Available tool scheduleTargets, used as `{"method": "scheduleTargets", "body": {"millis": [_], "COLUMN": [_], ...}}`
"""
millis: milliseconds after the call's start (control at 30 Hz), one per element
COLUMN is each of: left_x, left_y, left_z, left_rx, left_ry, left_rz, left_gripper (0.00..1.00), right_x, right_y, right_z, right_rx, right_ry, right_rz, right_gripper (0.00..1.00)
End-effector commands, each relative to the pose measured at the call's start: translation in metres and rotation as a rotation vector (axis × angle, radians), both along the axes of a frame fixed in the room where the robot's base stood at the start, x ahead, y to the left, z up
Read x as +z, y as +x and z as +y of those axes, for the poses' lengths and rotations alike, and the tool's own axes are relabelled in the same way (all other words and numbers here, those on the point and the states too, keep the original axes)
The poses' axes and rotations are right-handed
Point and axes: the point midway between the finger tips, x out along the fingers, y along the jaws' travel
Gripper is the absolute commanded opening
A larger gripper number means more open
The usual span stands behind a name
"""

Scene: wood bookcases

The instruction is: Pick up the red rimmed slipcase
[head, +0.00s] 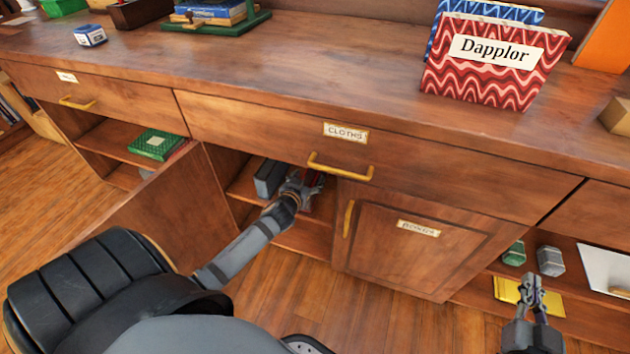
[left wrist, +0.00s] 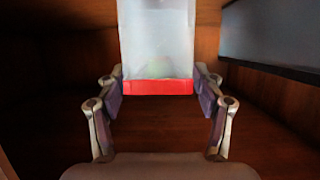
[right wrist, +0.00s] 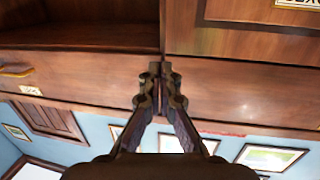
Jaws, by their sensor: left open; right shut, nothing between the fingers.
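The red rimmed slipcase (left wrist: 157,42) is a pale, whitish box with a red band along its near edge in the left wrist view. It stands inside an open cabinet compartment. My left gripper (left wrist: 160,92) is open, with one finger on each side of the slipcase's red edge. Small gaps seem to show, and I cannot tell whether either finger touches it. In the head view my left gripper (head: 308,182) reaches into the compartment and hides most of the slipcase. My right gripper (head: 531,284) is shut and empty, in front of the lower right shelf.
A grey-blue box (head: 269,178) stands left of my left gripper in the compartment. An open cabinet door (head: 150,215) lies left of my arm. The cloths drawer (head: 400,160) is above, and a closed door (head: 395,240) is to the right. A red Dapplor box (head: 495,70) stands on top.

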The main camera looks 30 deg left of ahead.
Motion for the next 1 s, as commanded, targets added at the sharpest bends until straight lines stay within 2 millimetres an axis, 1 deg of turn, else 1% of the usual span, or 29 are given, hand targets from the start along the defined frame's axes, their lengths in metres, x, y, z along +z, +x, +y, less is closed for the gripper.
{"method": "scheduleTargets", "body": {"millis": [100, 267, 500, 600, 733, 967, 1000], "left_x": [-0.003, -0.004, -0.009, -0.010, -0.011, -0.011, -0.011], "left_y": [0.008, 0.017, 0.031, 0.035, 0.038, 0.039, 0.039], "left_z": [0.001, 0.003, 0.007, 0.007, 0.008, 0.008, 0.008], "left_rx": [0.000, 0.000, 0.000, 0.000, -0.001, -0.001, -0.001], "left_ry": [-0.001, -0.001, -0.001, 0.000, -0.001, -0.001, -0.001], "left_rz": [-0.001, -0.001, 0.000, 0.000, 0.001, 0.001, 0.001], "left_gripper": [0.68, 0.68, 0.68, 0.68, 0.68, 0.68, 0.65], "right_x": [0.028, 0.070, 0.129, 0.148, 0.160, 0.162, 0.162], "right_y": [0.005, 0.006, -0.005, -0.011, -0.016, -0.017, -0.017], "right_z": [-0.001, -0.001, 0.000, 0.000, 0.000, 0.000, 0.000], "right_rx": [-0.002, -0.006, -0.006, -0.005, -0.004, -0.004, -0.004], "right_ry": [-0.004, -0.006, -0.012, -0.013, -0.014, -0.013, -0.013], "right_rz": [-0.120, -0.286, -0.534, -0.613, -0.667, -0.675, -0.675], "right_gripper": [0.00, 0.00, 0.00, 0.00, 0.00, 0.00, 0.00]}}
